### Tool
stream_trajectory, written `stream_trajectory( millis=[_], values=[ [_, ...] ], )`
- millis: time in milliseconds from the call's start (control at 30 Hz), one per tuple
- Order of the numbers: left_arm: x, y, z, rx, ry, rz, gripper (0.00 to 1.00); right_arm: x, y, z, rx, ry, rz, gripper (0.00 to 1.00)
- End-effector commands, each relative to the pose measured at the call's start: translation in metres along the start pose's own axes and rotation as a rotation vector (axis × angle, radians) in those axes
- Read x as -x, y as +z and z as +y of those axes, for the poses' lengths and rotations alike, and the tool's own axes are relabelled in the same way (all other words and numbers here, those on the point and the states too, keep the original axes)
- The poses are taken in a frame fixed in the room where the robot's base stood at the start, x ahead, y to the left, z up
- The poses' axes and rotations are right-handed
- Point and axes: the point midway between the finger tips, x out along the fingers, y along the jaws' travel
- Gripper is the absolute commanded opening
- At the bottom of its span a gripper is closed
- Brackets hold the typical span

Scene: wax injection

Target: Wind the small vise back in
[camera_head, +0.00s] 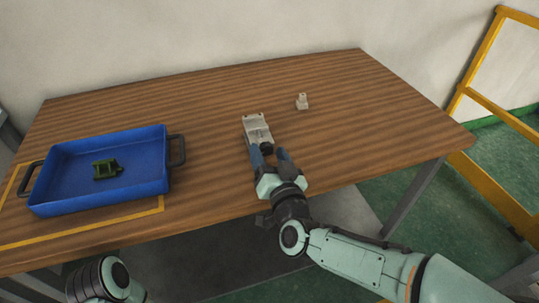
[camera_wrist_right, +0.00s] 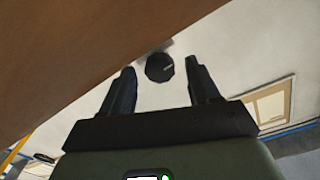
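The small vise (camera_head: 257,127) is grey and sits on the wooden table, right of its middle. Its dark round knob (camera_head: 266,147) is at the end facing me; in the right wrist view the knob (camera_wrist_right: 159,67) shows a light mark on its face. My right gripper (camera_head: 268,151) is open at that end. In the right wrist view its two fingers (camera_wrist_right: 161,64) stand on either side of the knob, with a gap on both sides. Part of my left arm shows at the bottom left; its fingers are not seen.
A blue tray (camera_head: 148,183) with dark handles stands at the left, with a dark green part (camera_head: 106,169) in it. A small light grey block (camera_head: 302,102) stands behind and right of the vise. The table (camera_head: 375,110) is clear at the right. A yellow railing (camera_head: 478,55) is beyond.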

Motion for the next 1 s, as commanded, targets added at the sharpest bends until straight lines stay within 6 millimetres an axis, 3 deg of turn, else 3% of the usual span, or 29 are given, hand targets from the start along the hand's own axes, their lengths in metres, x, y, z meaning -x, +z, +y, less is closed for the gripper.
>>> stream_trajectory(
  millis=[267,700,1000],
  values=[
    [0.003,-0.003,0.002,-0.002,0.004,0.009,0.43,0.012,-0.001,0.000,0.001,-0.001,0.000,0.61],
    [0.020,-0.023,0.019,-0.021,0.035,0.080,0.43,0.105,-0.002,0.000,0.001,0.000,0.001,0.61],
    [0.025,-0.029,0.025,-0.026,0.046,0.101,0.43,0.133,-0.001,0.000,0.000,0.000,0.001,0.61]
  ],
)
